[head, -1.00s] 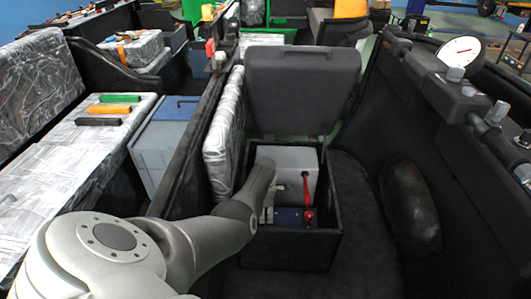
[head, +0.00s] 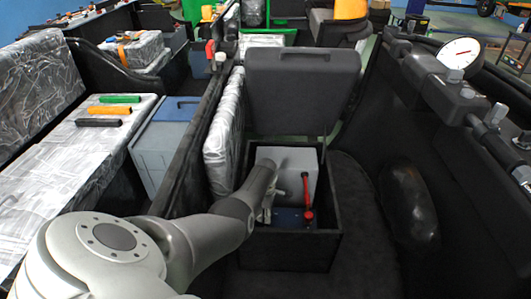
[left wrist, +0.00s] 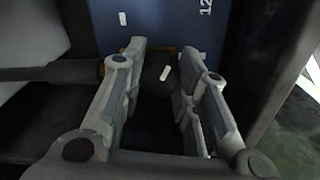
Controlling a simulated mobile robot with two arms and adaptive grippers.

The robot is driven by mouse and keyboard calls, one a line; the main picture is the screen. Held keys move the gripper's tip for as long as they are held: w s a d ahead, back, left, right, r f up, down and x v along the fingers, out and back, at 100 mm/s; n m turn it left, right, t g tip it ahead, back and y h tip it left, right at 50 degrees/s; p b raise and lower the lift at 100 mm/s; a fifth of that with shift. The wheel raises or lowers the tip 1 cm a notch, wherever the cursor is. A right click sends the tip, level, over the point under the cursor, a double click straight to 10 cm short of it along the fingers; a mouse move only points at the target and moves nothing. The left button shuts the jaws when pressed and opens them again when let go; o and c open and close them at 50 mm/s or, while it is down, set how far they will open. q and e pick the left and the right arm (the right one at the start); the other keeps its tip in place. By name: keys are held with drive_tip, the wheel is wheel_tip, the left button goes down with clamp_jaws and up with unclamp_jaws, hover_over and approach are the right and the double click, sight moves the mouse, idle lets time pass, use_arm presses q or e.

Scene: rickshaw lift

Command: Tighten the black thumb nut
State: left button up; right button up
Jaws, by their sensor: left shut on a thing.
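The black thumb nut (left wrist: 163,78) shows in the left wrist view as a dark round knob with a white mark, between my finger pads. My left gripper (left wrist: 160,68) is shut on it, with one finger on each side. In the head view my left gripper (head: 268,214) reaches down into the black box beside the grey battery (head: 292,163); the nut is hidden there. The battery's blue face (left wrist: 175,20) carries white digits. A black cable (left wrist: 50,73) comes in from the left toward the nut. My right gripper is not in view.
A red cable (head: 306,188) with a red terminal stands just right of my left gripper. The box walls (head: 290,250) enclose the battery closely, and the raised lid (head: 302,80) stands behind. A padded white panel (head: 222,130) is at the left.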

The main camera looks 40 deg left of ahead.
use_arm(q)
drive_tip(key=m, duration=0.3)
drive_tip(key=shift+m, duration=0.4)
drive_tip(key=m, duration=0.3)
drive_tip(key=shift+m+p, duration=0.3)
drive_tip(key=m, duration=0.5)
drive_tip(key=shift+o, duration=0.2)
drive_tip(key=shift+m, duration=0.3)
drive_tip(key=shift+c, duration=0.2)
drive_tip(key=o, duration=0.8)
drive_tip(key=shift+r, duration=0.15)
wheel_tip(320, 180, up, 12)
